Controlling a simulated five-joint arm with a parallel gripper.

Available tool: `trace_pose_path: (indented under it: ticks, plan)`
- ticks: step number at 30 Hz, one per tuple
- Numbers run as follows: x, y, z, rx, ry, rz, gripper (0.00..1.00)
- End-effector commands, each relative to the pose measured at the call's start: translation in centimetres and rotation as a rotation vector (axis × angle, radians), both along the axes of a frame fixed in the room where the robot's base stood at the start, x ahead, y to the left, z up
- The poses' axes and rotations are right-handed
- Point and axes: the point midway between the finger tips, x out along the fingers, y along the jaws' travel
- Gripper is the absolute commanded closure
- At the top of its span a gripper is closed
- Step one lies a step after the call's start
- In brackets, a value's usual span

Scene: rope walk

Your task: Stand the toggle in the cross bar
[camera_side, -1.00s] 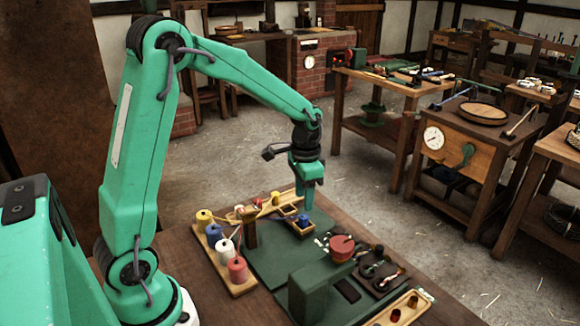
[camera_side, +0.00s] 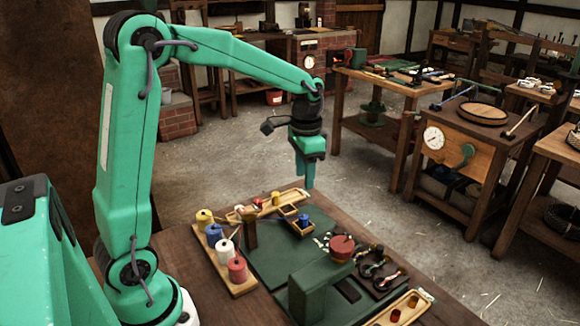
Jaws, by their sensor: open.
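My gripper (camera_side: 305,182) hangs open and empty, pointing down, above the far end of the work board. Below it, a small blue piece (camera_side: 303,219) stands in a little wooden box (camera_side: 305,231), clear of the fingers. A long wooden tray (camera_side: 243,214) at the back carries a small red piece (camera_side: 258,203) and an upright yellow piece (camera_side: 275,198). The pieces are too small to tell which is the toggle, and I cannot single out the cross bar for sure.
A rack of yellow, blue, white and red spools (camera_side: 237,270) stands at left, beside a wooden post (camera_side: 249,233). A green block (camera_side: 307,292), a round red piece (camera_side: 341,247) and a dark tray (camera_side: 383,284) fill the front right. The green board's middle (camera_side: 275,262) is clear.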

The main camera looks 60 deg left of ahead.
Motion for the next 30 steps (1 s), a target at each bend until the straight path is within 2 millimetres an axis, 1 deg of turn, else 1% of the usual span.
trace_pose_path:
  ticks: [8,14,17,24,30]
  plan:
    - [-0.3,-0.2,0.4,0.002,-0.010,0.004,0.56]
    - [-1.8,-0.9,1.9,0.007,-0.053,0.025,0.56]
    - [-3.1,-1.5,3.1,0.009,-0.088,0.042,0.56]
    - [-7.1,-3.1,5.7,0.009,-0.192,0.096,0.56]
    - [-10.6,-4.2,6.9,-0.002,-0.279,0.142,0.56]
